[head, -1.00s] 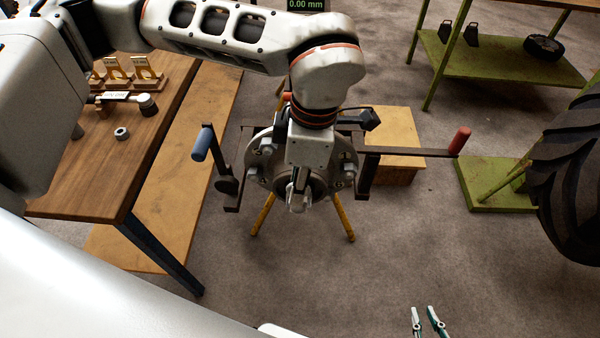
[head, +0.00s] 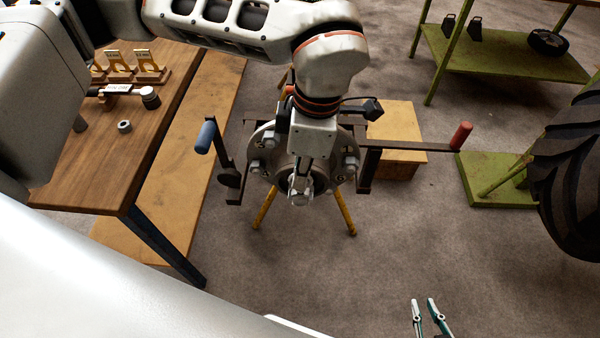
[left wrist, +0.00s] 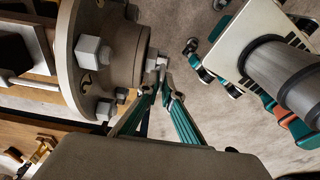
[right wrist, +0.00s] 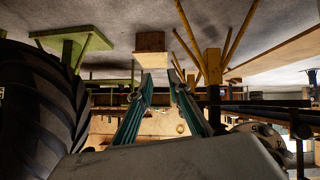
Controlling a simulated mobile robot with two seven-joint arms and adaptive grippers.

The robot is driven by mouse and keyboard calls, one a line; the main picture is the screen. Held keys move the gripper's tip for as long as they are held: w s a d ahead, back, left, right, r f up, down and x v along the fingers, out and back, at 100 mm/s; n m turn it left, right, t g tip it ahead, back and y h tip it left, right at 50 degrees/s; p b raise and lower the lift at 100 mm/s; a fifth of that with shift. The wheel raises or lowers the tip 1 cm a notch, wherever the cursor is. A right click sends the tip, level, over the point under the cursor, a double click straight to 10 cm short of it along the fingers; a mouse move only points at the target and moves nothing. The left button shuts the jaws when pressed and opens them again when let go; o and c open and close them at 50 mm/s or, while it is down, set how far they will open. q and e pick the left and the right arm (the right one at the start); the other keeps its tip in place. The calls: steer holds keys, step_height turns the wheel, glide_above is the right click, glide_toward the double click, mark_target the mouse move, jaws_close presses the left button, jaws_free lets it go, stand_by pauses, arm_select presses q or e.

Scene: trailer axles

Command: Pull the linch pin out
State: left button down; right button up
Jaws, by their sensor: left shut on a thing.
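The wheel hub (head: 262,150) stands in the middle of the head view, with its studs and nuts round the flange; its face also shows in the left wrist view (left wrist: 122,55). A small bright metal piece, the linch pin (left wrist: 162,64), shows at the hub's outer end. My left gripper (left wrist: 161,88) is at that end, its fingertips close together on the pin. In the head view the left gripper (head: 301,190) hides the hub's centre and the pin. My right gripper (head: 428,308) is open and empty at the lower right; its spread fingers show in the right wrist view (right wrist: 161,88).
A wooden table (head: 95,175) with a nut (head: 124,126) stands at the left. Blue (head: 205,137) and red (head: 461,135) handles stick out on both sides of the hub. A large tyre (head: 570,170) is at the right. Floor in front is clear.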

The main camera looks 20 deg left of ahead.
arm_select(q)
steer(key=shift+r+p, duration=0.75)
steer(key=shift+r, duration=0.7)
arm_select(e)
steer(key=shift+a+r, duration=0.25)
steer(key=shift+r, duration=0.4)
arm_select(q)
steer(key=shift+r+p, duration=0.35)
steer(key=shift+r, duration=0.35)
arm_select(e)
steer(key=shift+s, duration=0.2)
arm_select(q)
steer(key=shift+r, duration=0.3)
arm_select(e)
steer(key=shift+a+r, duration=0.15)
steer(key=shift+r, duration=0.1)
